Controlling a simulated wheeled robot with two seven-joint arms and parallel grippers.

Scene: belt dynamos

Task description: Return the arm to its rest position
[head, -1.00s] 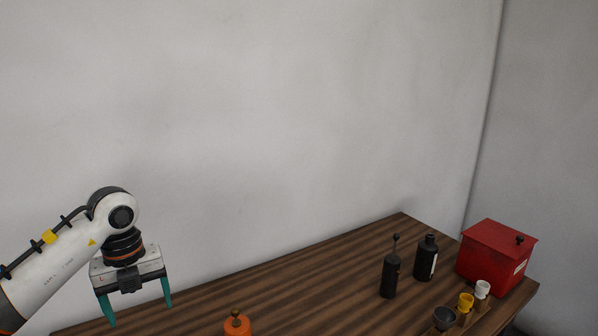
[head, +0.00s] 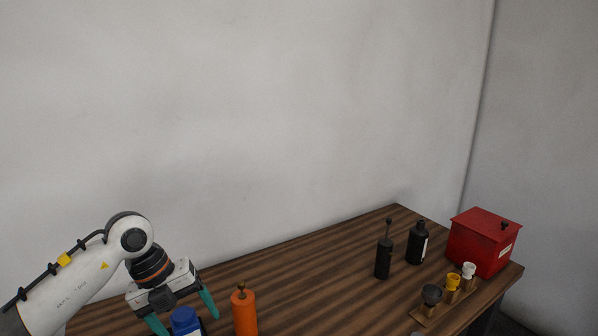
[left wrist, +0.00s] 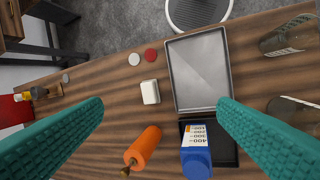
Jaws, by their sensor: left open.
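My left gripper (head: 183,314) is open and empty above the left part of the wooden table (head: 300,265). Its two teal fingers are spread wide. My right gripper is in neither view.
A metal tray (left wrist: 202,103), a white block (left wrist: 150,92) and clear glassware (left wrist: 288,38) lie on the table. The table's middle is clear.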

